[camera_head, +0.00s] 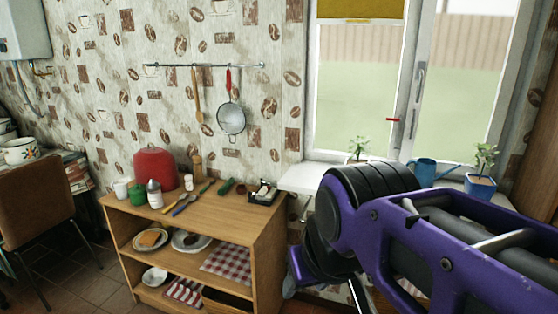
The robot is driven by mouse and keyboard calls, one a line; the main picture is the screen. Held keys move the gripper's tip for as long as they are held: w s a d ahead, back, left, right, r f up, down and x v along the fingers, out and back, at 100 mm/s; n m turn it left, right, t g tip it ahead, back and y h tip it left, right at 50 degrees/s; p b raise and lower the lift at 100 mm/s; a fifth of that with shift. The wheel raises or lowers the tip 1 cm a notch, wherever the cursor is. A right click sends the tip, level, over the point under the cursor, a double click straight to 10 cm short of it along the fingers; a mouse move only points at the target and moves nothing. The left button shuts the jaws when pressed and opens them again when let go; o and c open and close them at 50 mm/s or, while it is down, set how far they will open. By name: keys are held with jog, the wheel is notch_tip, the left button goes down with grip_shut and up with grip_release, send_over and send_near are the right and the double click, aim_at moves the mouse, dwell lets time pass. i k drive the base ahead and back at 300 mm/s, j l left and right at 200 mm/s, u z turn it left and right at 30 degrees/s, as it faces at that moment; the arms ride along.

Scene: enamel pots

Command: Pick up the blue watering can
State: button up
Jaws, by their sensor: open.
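The blue watering can (424,173) stands upright on the white windowsill (300,179), at the right of the head view. Its thin spout points right, toward a potted plant. My purple and black arm fills the lower right and passes in front of the sill, just below and left of the can. The arm bends down at a black joint, and its far end is hidden behind it or below the frame. I cannot make out my gripper's fingers, and nothing is seen holding the can.
A plant in a blue pot (480,187) stands close right of the can. Another small plant (358,148) is on the sill to the left. The window (395,90) is behind. A wooden shelf unit (190,222) with a red bread bin (156,171) and utensils stands left.

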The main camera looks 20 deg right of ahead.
aim_at(424, 170)
jog(key=z, duration=1.3)
